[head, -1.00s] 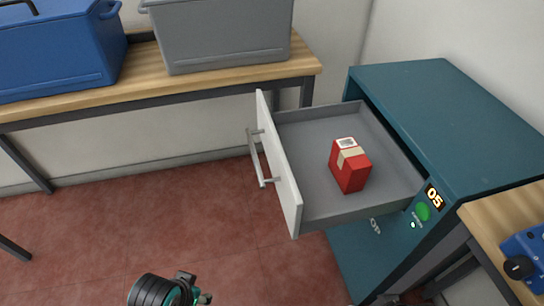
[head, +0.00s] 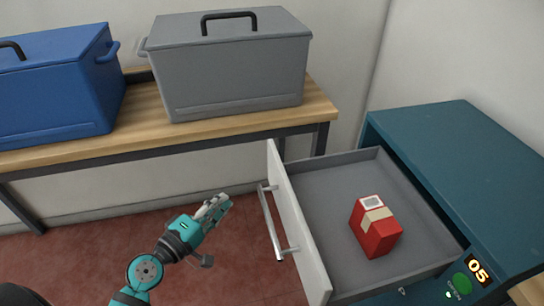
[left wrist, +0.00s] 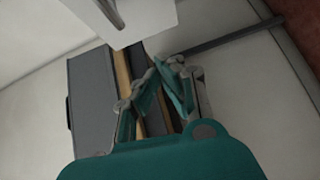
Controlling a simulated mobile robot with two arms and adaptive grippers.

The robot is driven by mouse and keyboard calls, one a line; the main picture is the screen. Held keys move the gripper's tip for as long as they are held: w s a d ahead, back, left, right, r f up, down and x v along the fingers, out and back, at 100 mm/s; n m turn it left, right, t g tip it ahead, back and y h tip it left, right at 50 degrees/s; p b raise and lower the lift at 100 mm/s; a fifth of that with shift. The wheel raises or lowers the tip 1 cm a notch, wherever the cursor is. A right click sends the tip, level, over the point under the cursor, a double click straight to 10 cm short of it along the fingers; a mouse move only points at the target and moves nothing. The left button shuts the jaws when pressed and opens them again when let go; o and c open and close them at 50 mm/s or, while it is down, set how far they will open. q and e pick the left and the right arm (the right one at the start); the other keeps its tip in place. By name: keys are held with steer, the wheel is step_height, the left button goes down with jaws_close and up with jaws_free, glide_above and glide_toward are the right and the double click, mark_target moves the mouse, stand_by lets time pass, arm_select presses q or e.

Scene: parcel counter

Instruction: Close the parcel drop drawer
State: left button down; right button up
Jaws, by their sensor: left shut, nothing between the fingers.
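The parcel drop drawer (head: 345,200) is pulled out of the teal cabinet (head: 455,165). Its white front (head: 294,230) carries a grey bar handle (head: 270,222) and faces left. A red parcel (head: 372,232) with a tan band and a white label lies inside it. My left gripper (head: 220,205) is shut and empty, to the left of the drawer front and apart from the handle. It also shows in the left wrist view (left wrist: 162,75), where a white panel edge (left wrist: 125,20) is ahead. My right gripper is not in view.
A wooden table (head: 235,118) stands behind, with a blue lidded box (head: 55,90) and a grey lidded box (head: 230,70) on it. The cabinet has a lit "05" display (head: 478,271) and a green button (head: 462,284). Red floor (head: 60,260) left of the drawer is clear.

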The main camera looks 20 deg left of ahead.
arm_select(q)
steer(key=w+d+r+n+p, duration=0.1)
steer(key=w+d, duration=0.3)
steer(key=w, duration=0.8)
steer(key=shift+w+t+p, duration=0.4)
steer(key=shift+p, duration=0.25)
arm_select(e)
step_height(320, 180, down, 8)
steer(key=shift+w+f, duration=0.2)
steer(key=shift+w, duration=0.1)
arm_select(q)
steer(key=shift+n, duration=0.3)
